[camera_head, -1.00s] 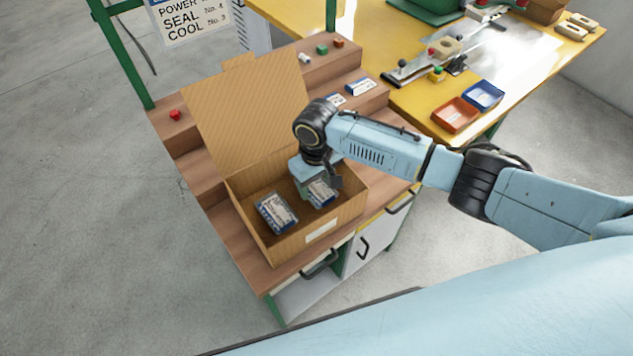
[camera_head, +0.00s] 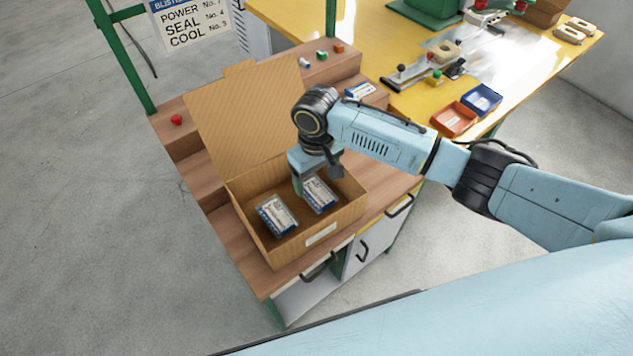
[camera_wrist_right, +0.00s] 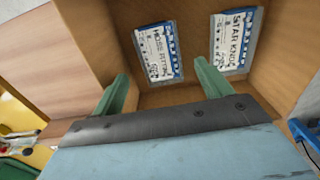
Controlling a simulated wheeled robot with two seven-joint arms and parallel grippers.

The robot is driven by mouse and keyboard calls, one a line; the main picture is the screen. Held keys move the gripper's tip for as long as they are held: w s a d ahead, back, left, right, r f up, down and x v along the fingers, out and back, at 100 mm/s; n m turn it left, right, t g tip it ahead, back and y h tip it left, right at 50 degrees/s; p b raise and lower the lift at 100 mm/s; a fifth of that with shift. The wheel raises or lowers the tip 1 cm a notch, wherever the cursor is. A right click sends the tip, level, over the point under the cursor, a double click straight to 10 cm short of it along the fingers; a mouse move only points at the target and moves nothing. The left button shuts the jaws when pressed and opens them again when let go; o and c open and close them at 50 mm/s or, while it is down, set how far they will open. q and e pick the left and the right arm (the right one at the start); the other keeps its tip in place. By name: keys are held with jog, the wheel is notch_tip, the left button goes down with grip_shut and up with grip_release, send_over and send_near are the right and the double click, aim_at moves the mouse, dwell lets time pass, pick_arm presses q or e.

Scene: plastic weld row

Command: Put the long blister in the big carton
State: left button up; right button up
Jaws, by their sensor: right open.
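The big carton (camera_head: 345,216) stands open on the wooden bench, its lid flap raised at the back. Two blue-and-white blister packs lie side by side on its floor. The right-hand blister (camera_head: 320,195) lies under my right gripper (camera_head: 318,178); in the right wrist view this blister (camera_wrist_right: 158,52) shows beyond the gap between the green fingers (camera_wrist_right: 163,86). The left-hand blister (camera_head: 276,214) also shows in the right wrist view (camera_wrist_right: 237,42). I cannot tell by size which is the long one. My right gripper is open and empty, apart from both packs. My left gripper is out of view.
Another blister pack (camera_head: 360,90) lies on the bench's upper step, partly near my right arm. A yellow table (camera_head: 410,95) holds a red tray (camera_head: 454,118) and a blue tray (camera_head: 482,99).

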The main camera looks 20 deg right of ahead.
notch_tip(320, 180, up, 8)
jog(key=p, duration=0.1)
jog(key=shift+f, duration=0.25)
dwell(1.1)
